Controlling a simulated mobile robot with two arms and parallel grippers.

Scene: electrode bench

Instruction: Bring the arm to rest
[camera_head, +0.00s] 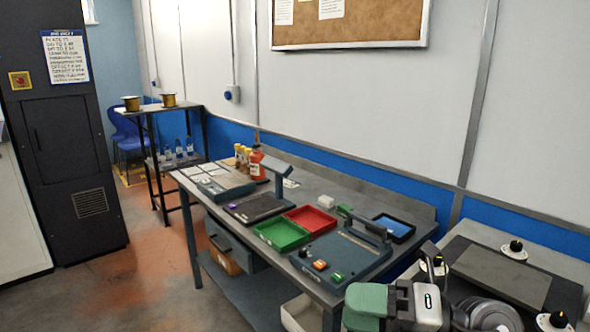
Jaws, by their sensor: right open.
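My right arm shows at the bottom right corner, with grey, green and dark parts in front of the bench's right end. My right gripper (398,304) is part of this cluster, low in the view; it is open, and I see nothing held in it. Its fingertips are hard to make out against the arm. It appears in front of the long grey bench (315,283), near its right end; whether anything touches cannot be told. My left arm and left gripper are not in view.
A grey table with black knobs (565,289) stands at right. Floor (150,275) is clear at left.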

